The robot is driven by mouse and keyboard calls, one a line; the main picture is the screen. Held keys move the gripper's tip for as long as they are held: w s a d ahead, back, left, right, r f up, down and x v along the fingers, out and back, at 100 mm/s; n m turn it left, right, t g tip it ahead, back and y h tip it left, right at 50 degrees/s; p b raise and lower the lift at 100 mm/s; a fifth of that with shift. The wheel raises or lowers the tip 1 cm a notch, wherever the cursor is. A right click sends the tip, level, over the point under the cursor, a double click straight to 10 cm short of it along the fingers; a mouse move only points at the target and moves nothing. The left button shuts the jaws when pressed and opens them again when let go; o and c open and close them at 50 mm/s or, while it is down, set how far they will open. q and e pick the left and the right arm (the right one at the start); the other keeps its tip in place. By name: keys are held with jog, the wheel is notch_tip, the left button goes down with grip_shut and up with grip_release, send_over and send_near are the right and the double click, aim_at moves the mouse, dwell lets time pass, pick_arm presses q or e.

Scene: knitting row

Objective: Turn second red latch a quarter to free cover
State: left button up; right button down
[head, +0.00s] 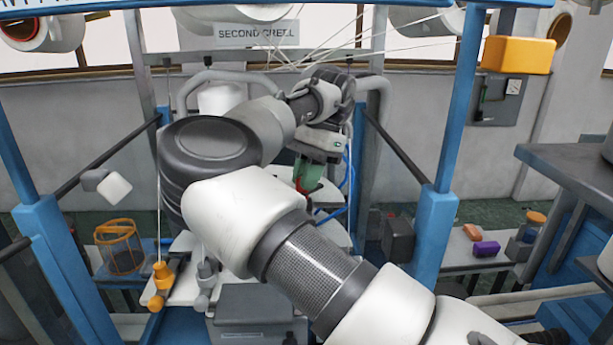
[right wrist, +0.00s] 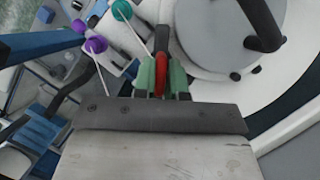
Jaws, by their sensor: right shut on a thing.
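My right gripper (head: 308,182) reaches down in the middle of the machine in the head view, with green fingers. In the right wrist view the gripper (right wrist: 163,74) is shut on the red latch (right wrist: 161,70), which stands between its two green fingers. A bit of the red latch (head: 303,184) shows below the fingers in the head view. In the right wrist view a round grey cover (right wrist: 205,40) with a dark bar handle lies right beside the latch. My right arm hides much of the machine in the head view. My left gripper is not in view.
Blue posts (head: 436,230) and dark rails stand on both sides. An orange wire basket (head: 120,255) and a yellow peg (head: 160,275) are at left. A purple block (head: 487,249) and an orange block (head: 472,232) lie on a shelf at right. White threads cross above.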

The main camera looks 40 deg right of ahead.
jog(key=n+g, duration=0.1)
jog(key=n, duration=0.1)
jog(key=n+g, duration=0.1)
jog(key=n, duration=0.2)
jog(key=shift+w+n, duration=0.1)
jog(key=shift+n, duration=0.2)
jog(key=shift+n+g+h, duration=0.35)
jog(key=shift+n, duration=0.75)
jog(key=shift+n+g+h, duration=0.35)
jog(key=shift+n, duration=0.75)
jog(key=shift+a, duration=0.1)
jog(key=c, duration=1.2)
grip_release()
jog(key=shift+w, duration=0.1)
jog(key=v, duration=0.7)
jog(key=shift+w+r, duration=0.1)
jog(key=shift+r, duration=0.05)
